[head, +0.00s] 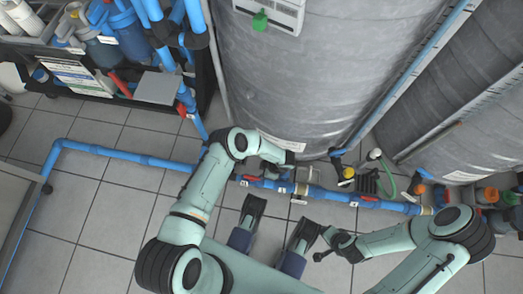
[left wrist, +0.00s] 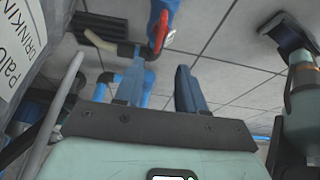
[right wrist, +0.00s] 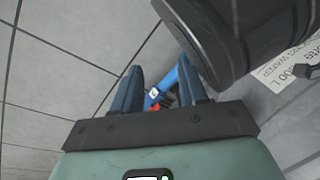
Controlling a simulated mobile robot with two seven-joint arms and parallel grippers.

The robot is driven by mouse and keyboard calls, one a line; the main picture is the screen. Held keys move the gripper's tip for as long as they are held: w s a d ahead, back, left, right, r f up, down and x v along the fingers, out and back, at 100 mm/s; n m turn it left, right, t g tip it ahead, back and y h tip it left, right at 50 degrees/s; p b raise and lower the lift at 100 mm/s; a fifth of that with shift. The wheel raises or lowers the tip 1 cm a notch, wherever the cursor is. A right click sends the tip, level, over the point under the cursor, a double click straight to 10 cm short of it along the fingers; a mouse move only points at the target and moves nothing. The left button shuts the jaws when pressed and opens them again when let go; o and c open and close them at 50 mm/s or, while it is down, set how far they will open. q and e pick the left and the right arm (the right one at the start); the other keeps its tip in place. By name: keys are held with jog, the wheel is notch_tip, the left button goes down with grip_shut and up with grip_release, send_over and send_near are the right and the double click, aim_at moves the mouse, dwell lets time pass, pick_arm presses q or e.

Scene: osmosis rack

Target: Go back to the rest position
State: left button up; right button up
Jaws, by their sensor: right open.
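My left arm rises from the bottom left of the head view and bends at a dark joint in front of the large grey tank. My left gripper (head: 284,171) is by the blue floor pipe at the tank's foot. In the left wrist view its two blue fingers (left wrist: 158,88) stand apart with nothing held between them. My right arm comes in from the right, its hand end low in the middle and partly hidden. In the right wrist view the fingers of my right gripper (right wrist: 160,84) are apart and empty.
The blue floor pipe (head: 125,156) with red-handled valves runs along the tank (head: 290,80). A dark rack (head: 208,70) with bottles and pipes stands at the upper left. Tiled floor (head: 100,210) at the left is clear.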

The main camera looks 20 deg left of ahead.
dwell(0.5)
pick_arm(q)
jog(key=s+a+r+m+t+h+p, duration=0.1)
jog(key=s+r+m+t+p, duration=0.1)
jog(key=r+m+p, duration=0.35)
jog(key=s+a+r+m+t+h+p, duration=0.25)
jog(key=r+p, duration=0.45)
jog(key=r, duration=0.4)
jog(key=s+d+r+m+g+h+p, duration=0.2)
jog(key=s+r+m+p, duration=0.2)
jog(key=s+r, duration=0.5)
jog(key=s+d+r+m+g+h+p, duration=0.2)
jog(key=s+r+m+p, duration=0.3)
jog(key=s+r, duration=0.4)
jog(key=shift+d+r+p, duration=0.55)
jog(key=shift+d+p, duration=0.05)
jog(key=shift+p, duration=0.05)
pick_arm(e)
jog(key=s+a+r+g+y, duration=0.1)
jog(key=s+a+r, duration=0.2)
jog(key=r, duration=0.9)
jog(key=s+a+r+n+g, duration=0.1)
jog(key=s+a+r, duration=0.2)
jog(key=r, duration=1)
jog(key=shift+g+y, duration=0.3)
jog(key=shift+y, duration=0.1)
